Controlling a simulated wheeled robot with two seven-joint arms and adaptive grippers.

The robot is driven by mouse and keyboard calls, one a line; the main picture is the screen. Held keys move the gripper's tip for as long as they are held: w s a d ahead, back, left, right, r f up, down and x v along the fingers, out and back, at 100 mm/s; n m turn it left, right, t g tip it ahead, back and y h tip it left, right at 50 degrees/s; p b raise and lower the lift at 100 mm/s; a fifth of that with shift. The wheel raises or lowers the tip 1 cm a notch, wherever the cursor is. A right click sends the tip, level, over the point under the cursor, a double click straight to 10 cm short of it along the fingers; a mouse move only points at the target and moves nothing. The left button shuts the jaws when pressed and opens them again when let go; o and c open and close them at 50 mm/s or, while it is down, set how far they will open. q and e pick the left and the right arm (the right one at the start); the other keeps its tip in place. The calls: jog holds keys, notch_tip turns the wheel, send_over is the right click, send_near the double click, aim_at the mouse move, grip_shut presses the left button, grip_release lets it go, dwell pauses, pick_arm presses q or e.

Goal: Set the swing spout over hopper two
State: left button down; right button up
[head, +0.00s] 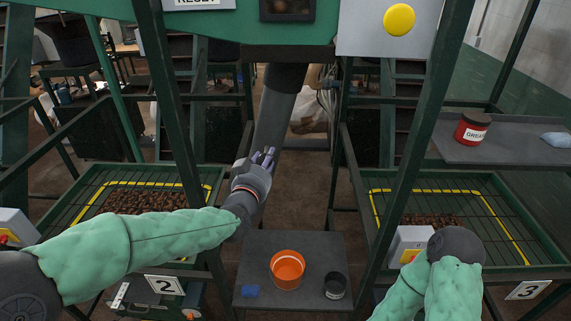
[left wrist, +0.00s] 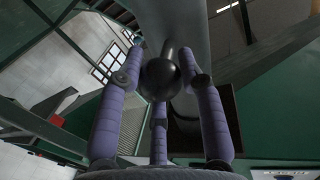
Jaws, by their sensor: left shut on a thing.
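The swing spout (head: 274,118) is a grey pipe coming down from the green housing, its lower part hanging in the gap between the two hoppers. Hopper two (head: 78,200), with the "2" plate (head: 165,285), is on the left. It has a grate, a yellow outline and brown lumps. My left gripper (head: 265,158) is at the spout's lower part, right of hopper two. In the left wrist view its purple fingers close around a dark ball knob (left wrist: 160,78) in front of the grey pipe (left wrist: 182,35). My right arm shows at lower right, but its gripper is not visible.
Hopper three (head: 545,258) is on the right, with a similar grate. Green posts (head: 170,95) stand on both sides of the gap. A low table (head: 310,245) holds an orange bucket (head: 287,268) and a dark cup (head: 335,285). A red grease tin (head: 472,130) stands on the right shelf.

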pick_arm(q)
jog(key=a+r+m+p, duration=0.2)
jog(key=a+r+m, duration=0.1)
jog(key=a, duration=0.3)
jog(key=a+r+m+y+p, duration=0.1)
jog(key=a+r+m+p, duration=0.1)
jog(key=a+r, duration=0.3)
jog(key=shift+a+r+m+g+p, duration=0.35)
jog(key=shift+a+m, duration=0.25)
jog(key=shift+a, duration=0.35)
jog(key=c, duration=0.9)
grip_release()
jog(key=shift+c, duration=0.2)
jog(key=shift+o, duration=0.7)
jog(key=shift+a, duration=0.1)
jog(key=shift+f, duration=0.15)
